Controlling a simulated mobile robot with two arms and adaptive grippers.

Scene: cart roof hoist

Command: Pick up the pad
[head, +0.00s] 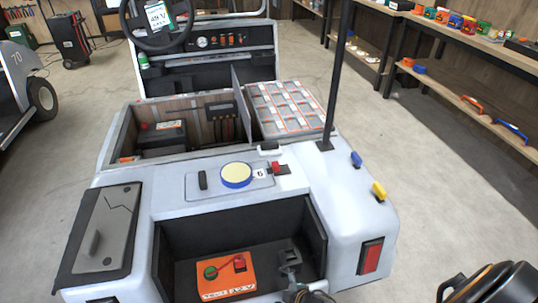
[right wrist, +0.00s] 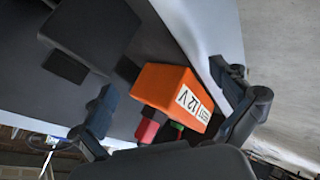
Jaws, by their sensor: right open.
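A round pad (head: 236,175) with a pale yellow top and blue rim lies flat on the cart's white rear deck (head: 150,195) in the head view. I do not see it in the right wrist view. My right gripper (right wrist: 165,82) is open, its two dark fingers apart. An orange 12 V box (right wrist: 178,90) shows beyond and between the fingers; I cannot tell whether they touch it. My left gripper is in neither view.
The orange box (head: 226,278) lies in the dark rear recess, below the pad. A black handle (head: 203,180) and a red switch (head: 277,168) flank the pad. A dark post (head: 338,75) rises on the right. Blue (head: 356,159) and yellow (head: 379,191) pieces sit on the right fender.

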